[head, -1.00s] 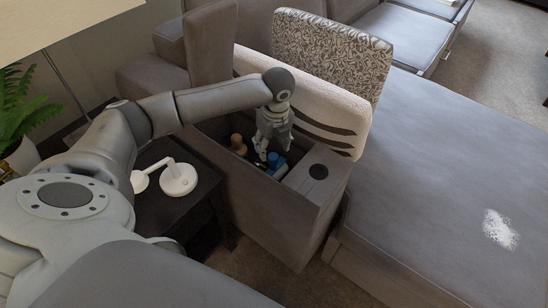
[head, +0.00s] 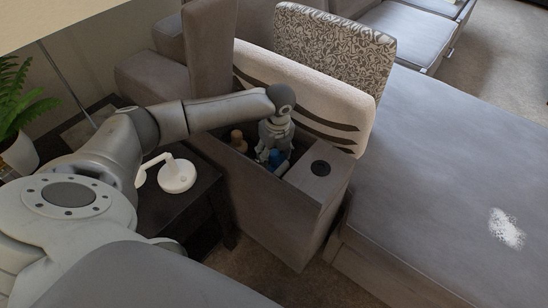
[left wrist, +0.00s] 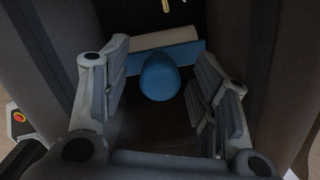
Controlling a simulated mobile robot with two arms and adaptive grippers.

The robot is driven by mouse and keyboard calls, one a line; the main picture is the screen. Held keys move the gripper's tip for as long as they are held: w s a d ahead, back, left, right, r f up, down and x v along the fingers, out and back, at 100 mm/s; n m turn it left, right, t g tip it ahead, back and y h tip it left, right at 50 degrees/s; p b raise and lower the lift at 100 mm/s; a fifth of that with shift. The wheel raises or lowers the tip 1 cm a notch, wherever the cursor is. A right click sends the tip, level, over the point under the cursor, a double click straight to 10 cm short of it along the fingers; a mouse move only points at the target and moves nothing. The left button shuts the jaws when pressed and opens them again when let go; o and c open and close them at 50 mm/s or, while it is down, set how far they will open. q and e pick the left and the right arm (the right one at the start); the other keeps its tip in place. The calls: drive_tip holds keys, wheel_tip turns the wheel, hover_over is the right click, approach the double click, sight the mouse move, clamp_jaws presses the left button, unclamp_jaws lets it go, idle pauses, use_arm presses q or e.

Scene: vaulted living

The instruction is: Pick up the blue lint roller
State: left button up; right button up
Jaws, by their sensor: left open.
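The blue lint roller (head: 275,160) is inside the open storage compartment of the sofa arm (head: 285,228). In the left wrist view its rounded blue end (left wrist: 158,80) points up toward the camera, and a pale cylinder with blue edges lies just behind it. My left gripper (head: 268,156) reaches down into the compartment, open. In the left wrist view its two fingers stand on either side of the blue end, with a visible gap on each side. The lower part of the roller is hidden. My right gripper is not in view.
A tan knobbed object (head: 237,141) stands in the compartment left of the gripper. The compartment walls are close around the fingers. A striped cushion (head: 310,98) leans behind. A dark side table (head: 190,208) holds a white lamp-like object (head: 176,176). A white patch (head: 506,228) marks the seat.

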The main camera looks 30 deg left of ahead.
use_arm(q)
drive_tip(key=shift+c, duration=0.4)
clamp_jaws()
drive_tip(key=shift+r, duration=0.2)
